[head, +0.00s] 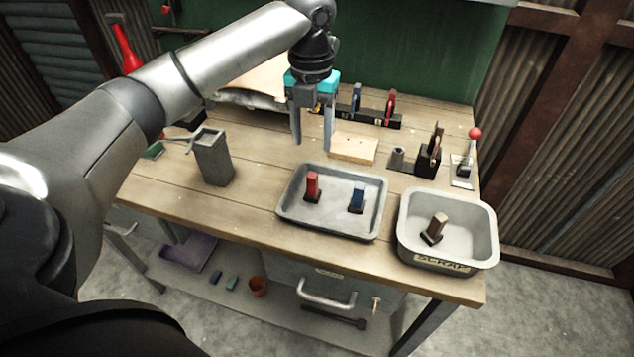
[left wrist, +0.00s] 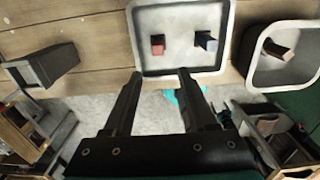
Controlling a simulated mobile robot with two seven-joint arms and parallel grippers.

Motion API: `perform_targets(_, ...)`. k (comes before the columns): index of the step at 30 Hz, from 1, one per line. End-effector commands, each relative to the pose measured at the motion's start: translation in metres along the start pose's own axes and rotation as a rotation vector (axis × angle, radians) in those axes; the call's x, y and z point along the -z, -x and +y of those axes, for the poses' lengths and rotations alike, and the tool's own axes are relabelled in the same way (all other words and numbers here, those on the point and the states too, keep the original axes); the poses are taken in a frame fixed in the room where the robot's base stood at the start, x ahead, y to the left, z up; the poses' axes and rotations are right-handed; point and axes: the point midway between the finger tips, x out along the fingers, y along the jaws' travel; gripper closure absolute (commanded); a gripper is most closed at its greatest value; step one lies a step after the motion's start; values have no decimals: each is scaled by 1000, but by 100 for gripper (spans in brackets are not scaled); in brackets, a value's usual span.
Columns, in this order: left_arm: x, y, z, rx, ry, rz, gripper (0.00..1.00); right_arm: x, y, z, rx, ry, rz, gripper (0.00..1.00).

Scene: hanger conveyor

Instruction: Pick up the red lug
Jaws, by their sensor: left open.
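The red lug (head: 312,185) stands upright on a dark foot in the left part of the grey tray (head: 335,233). A blue lug (head: 357,196) stands to its right in the same tray. My left gripper (head: 312,144) is open and empty, pointing down above the bench behind the tray. In the left wrist view the red lug (left wrist: 157,45) shows beyond the open fingers (left wrist: 158,75), apart from them, with the blue lug (left wrist: 206,41) to its right. My right gripper is not in view.
A scrap bin (head: 484,217) holding a brown lug (head: 435,229) stands right of the tray. A grey metal holder (head: 213,160) stands to the left. A wooden block (head: 353,149), a rack with lugs (head: 372,120) and a red-knobbed lever (head: 475,133) are behind.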

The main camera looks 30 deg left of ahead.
Motion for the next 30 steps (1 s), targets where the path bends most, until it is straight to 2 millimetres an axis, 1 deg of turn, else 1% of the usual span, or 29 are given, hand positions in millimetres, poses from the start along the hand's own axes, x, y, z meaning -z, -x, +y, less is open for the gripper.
perform_targets(2, 1, -11, 1, -1, -3, 5, 43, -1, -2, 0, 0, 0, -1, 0)
perform_targets(9, 1, -62, 0, -2, -1, 4, 43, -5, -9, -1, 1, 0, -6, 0)
perform_targets(12, 0, -80, 0, -1, -1, 3, 43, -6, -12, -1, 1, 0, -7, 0)
perform_targets(15, 0, -92, 0, 0, -2, 1, 43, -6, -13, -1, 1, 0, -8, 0)
perform_targets(21, -1, -104, 0, 0, -1, 1, 43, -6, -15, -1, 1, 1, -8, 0)
perform_targets(23, -1, -112, 1, 0, 0, 3, 43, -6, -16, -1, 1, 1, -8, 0)
perform_targets(27, -4, -135, 3, -1, -1, 2, 43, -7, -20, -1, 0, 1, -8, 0)
perform_targets(30, -4, -146, 3, -1, -2, 2, 43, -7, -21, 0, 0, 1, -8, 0)
